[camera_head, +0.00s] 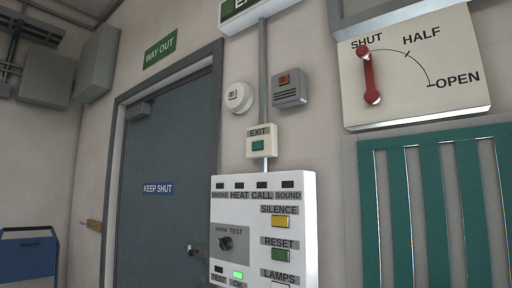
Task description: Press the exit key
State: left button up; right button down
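The exit key is a small pale box (261,140) on the wall, labelled EXIT, with a teal-green button (258,146) on its front. It is to the right of a grey door (165,180) and above a white alarm panel. A grey conduit runs up from the box. Nothing covers the button. Neither of my grippers shows in the head view.
The white alarm panel (256,205) has yellow and green buttons and a knob. A round white device (239,97) and a grey box (289,89) are above. A red lever (369,78) points to SHUT at the right, above teal slats (432,200). A blue cart (28,255) stands lower left.

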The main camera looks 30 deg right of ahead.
aim_at(258, 145)
jog(key=z, duration=0.5)
jog(key=i+j+z, duration=0.15)
jog(key=z, duration=0.2)
jog(key=i+j+z, duration=0.15)
jog(key=j+z, duration=0.15)
jog(key=i+j+z, duration=0.15)
jog(key=z, duration=0.2)
jog(key=i+j, duration=0.15)
jog(key=j, duration=0.35)
jog(key=i+j+z, duration=0.15)
jog(key=j, duration=0.8)
jog(key=i+z, duration=0.05)
jog(key=i, duration=0.05)
